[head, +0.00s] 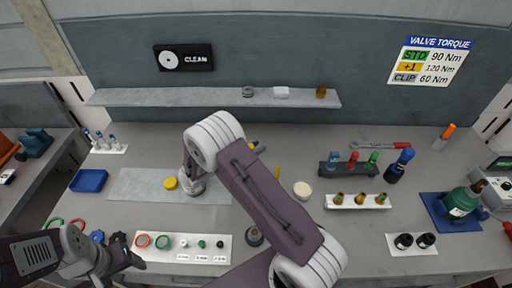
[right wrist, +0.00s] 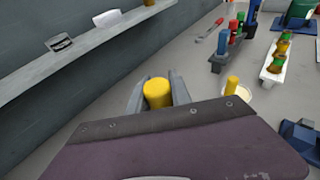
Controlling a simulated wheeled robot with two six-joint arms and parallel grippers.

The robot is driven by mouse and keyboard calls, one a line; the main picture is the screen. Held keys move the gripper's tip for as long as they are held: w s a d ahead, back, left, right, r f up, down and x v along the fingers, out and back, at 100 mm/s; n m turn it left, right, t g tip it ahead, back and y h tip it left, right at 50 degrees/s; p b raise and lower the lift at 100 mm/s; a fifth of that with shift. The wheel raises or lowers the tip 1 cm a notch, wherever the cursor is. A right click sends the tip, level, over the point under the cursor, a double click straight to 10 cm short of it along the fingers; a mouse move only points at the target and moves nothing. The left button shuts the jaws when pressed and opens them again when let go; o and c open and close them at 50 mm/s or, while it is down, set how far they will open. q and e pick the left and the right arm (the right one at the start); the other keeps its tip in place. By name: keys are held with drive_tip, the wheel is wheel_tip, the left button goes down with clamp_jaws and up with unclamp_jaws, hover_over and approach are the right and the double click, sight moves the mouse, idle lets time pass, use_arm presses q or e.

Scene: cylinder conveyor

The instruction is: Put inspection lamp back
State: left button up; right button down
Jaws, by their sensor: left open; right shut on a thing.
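A yellow cylinder, apparently the inspection lamp, is between the two grey fingers of my right gripper (right wrist: 155,97) in the right wrist view (right wrist: 158,92). Its lower part is hidden by the gripper body. In the head view only a small yellow piece of it (head: 252,145) shows behind my right arm, above the back of the bench; most of that gripper is hidden there. My left gripper (head: 128,253) is open and empty, low at the left near the bench's front edge. I cannot tell which spot is the lamp's place.
A shelf (head: 130,97) runs along the back wall. A grey mat (head: 128,184) with a yellow cap (head: 170,183) lies left. A cream round lid (head: 302,190), a dark rack (head: 330,168) and a white rack (head: 345,203) stand right of my arm. A blue tray (head: 88,180) is far left.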

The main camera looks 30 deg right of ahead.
drive_tip(key=shift+f+b, duration=1.25)
drive_tip(key=shift+f, duration=0.4)
drive_tip(key=c, duration=1.1)
unclamp_jaws()
drive_tip(key=shift+r, duration=0.15)
wheel_tip(320, 180, up, 6)
drive_tip(key=p, duration=0.4)
drive_tip(key=shift+p, duration=0.4)
